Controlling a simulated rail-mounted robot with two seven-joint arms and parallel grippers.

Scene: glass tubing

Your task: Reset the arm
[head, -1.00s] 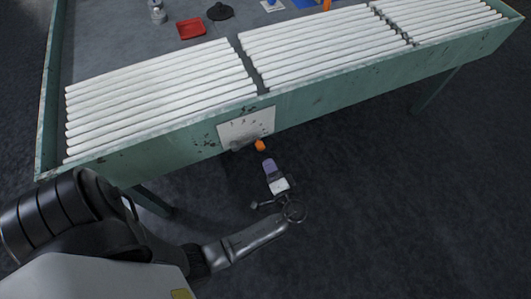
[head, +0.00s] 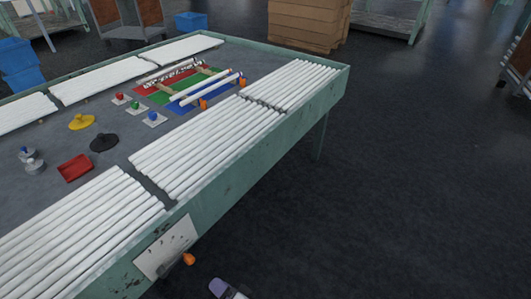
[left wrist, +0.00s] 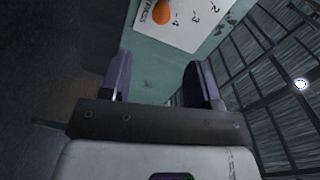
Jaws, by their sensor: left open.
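My left gripper (left wrist: 159,75) has its two purple fingers spread apart with nothing between them in the left wrist view. In the head view only a small purple and white part of the left gripper (head: 226,289) shows at the bottom edge. It is below and to the right of an orange knob (head: 188,259) on a white plate (head: 160,252) at the table's side. The knob (left wrist: 162,12) and the plate (left wrist: 198,22) also show beyond the fingers in the left wrist view. My right gripper is not in view.
The green-edged table (head: 240,171) carries rows of white tubes (head: 205,145), a red tray (head: 75,168), coloured buttons, dark and yellow round pieces and a coloured mat (head: 160,99) with tubes. Cardboard boxes (head: 308,24) and blue bins (head: 20,65) stand behind. The floor at right is clear.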

